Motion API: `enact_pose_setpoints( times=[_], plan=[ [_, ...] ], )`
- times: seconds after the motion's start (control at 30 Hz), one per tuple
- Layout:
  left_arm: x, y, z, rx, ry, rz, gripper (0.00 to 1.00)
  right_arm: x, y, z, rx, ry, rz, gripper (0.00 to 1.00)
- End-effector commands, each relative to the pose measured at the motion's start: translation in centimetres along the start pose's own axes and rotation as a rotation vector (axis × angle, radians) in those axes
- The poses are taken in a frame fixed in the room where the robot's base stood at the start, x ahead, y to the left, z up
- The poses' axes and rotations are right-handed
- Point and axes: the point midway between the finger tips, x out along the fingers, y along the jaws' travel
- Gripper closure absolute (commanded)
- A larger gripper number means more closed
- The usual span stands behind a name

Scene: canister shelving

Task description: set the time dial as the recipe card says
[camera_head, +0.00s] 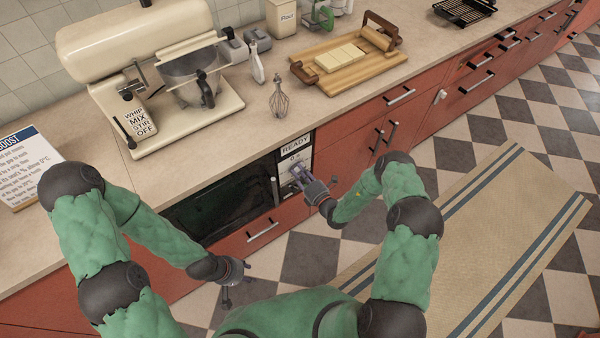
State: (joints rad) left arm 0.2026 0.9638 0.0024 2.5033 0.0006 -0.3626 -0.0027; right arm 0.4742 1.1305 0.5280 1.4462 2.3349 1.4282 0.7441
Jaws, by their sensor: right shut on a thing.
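The built-in oven (225,205) has a dark glass door and a control panel with a "READY" display (295,146) at its right. My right gripper (299,174) is at this panel, shut on what appears to be the time dial; the fingers cover it, and its setting cannot be read. The recipe card (32,168) stands on the counter at the far left, headed "BOOST"; its left part is cut off and its small text is hard to read. My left gripper (236,286) hangs low in front of the lower cabinets, fingers apart and empty.
A cream stand mixer (150,60), a whisk (279,100) and a wooden board (370,73) with pale blocks stand on the counter (225,130). Red drawers with handles run below it. A striped rug (480,240) lies on the checkered floor at the right.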

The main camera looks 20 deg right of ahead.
Motion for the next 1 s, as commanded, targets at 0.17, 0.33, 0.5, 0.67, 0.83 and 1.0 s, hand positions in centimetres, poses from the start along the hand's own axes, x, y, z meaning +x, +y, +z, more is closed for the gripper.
enact_pose_setpoints(
  times=[0.17, 0.33, 0.5, 0.67, 0.83, 1.0],
  plan=[
    [0.0, 0.0, 0.0, 0.0, 0.0, 0.0, 0.6, 0.0, -0.1, 0.0, 0.0, -0.001, -0.002, 0.51],
    [0.0, 0.0, 0.0, 0.0, 0.0, 0.0, 0.6, 0.0, 0.0, 0.0, 0.0, 0.0, -0.001, 0.51],
    [0.0, 0.0, 0.0, 0.0, 0.0, 0.0, 0.6, -0.4, -0.1, 0.0, 0.0, 0.0, -0.002, 0.51],
    [0.0, 0.0, 0.0, 0.0, 0.0, 0.0, 0.6, -2.5, -0.1, 0.1, 0.002, -0.002, -0.004, 0.51],
    [0.0, 0.0, 0.0, 0.0, 0.0, 0.0, 0.6, -5.9, -0.2, 0.1, 0.002, -0.003, -0.006, 0.51],
    [0.0, 0.0, 0.0, 0.0, 0.0, 0.0, 0.6, -9.0, -0.1, 0.1, 0.002, -0.002, -0.005, 0.51]
  ],
)
